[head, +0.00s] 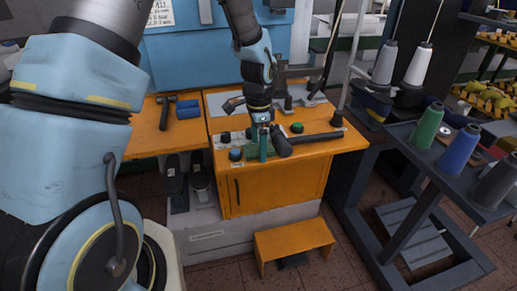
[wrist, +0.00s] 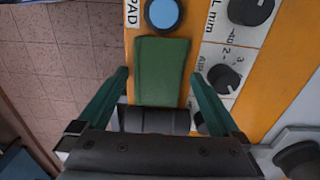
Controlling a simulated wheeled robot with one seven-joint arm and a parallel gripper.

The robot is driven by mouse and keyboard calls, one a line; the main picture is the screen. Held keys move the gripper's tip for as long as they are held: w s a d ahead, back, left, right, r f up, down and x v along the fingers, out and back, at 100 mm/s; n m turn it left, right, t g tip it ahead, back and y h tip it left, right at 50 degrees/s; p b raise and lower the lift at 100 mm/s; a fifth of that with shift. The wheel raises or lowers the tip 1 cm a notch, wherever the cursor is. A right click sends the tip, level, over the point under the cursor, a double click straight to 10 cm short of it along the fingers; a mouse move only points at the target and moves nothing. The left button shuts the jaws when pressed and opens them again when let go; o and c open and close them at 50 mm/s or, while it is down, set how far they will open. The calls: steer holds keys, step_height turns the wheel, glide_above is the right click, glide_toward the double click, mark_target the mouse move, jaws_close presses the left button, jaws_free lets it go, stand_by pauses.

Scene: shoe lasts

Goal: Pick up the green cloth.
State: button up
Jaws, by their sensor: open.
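The green cloth (wrist: 162,62) is a small dark green rectangle lying on the orange machine top in the wrist view, between a blue button and a dark cylinder. In the head view the cloth (head: 250,153) is partly hidden by my gripper. My gripper (wrist: 160,76) is open, with one teal finger on each side of the cloth and a gap on both sides. In the head view my gripper (head: 263,153) points down at the front edge of the orange top. I cannot tell whether the fingertips touch the surface.
The blue button (wrist: 163,14) sits just beyond the cloth. Black dials (wrist: 222,80) stand to its right. The dark cylinder (wrist: 155,120) lies close on the near side. A hammer (head: 165,112) lies on the left. A rack with thread spools (head: 458,150) stands to the right.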

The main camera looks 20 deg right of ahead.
mark_target(258, 147)
steer(key=shift+c, duration=0.2)
steer(key=c, duration=1.2)
steer(key=shift+r, duration=0.15)
step_height(258, 147, up, 10)
steer(key=b, duration=0.2)
